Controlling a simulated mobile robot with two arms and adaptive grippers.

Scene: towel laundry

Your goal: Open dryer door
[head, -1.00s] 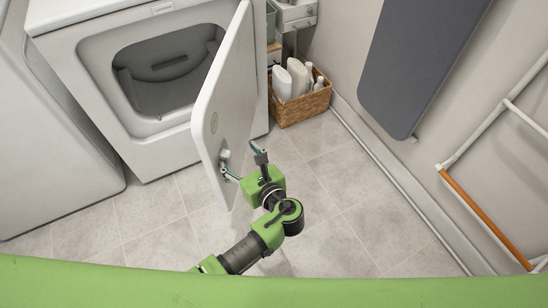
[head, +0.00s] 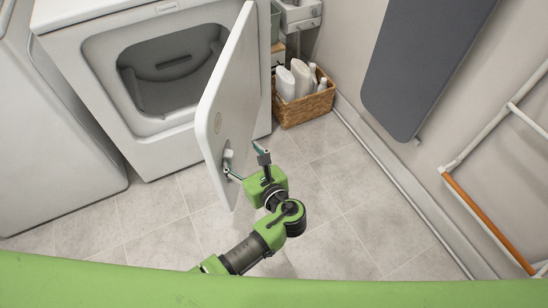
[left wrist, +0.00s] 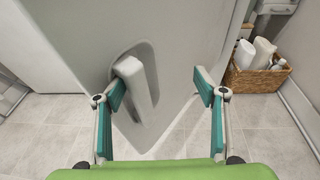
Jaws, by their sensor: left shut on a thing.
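The white dryer (head: 160,148) stands at the upper left in the head view, with its dark drum opening (head: 172,75) exposed. Its door (head: 228,110) is swung wide open, standing out from the dryer's right side. A pale handle (head: 228,158) in a recess is near the door's lower free edge; it also shows in the left wrist view (left wrist: 138,82). My left gripper (head: 245,160) is shut on the door at that edge. In the left wrist view its teal fingers (left wrist: 158,82) are far apart, the left one by the handle. My right gripper is not in view.
A wicker basket (head: 302,110) with white bottles stands on the floor right of the door. A grey ironing board (head: 420,65) and a white rack with an orange bar (head: 487,222) are along the right wall. Another white appliance (head: 55,150) stands at left.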

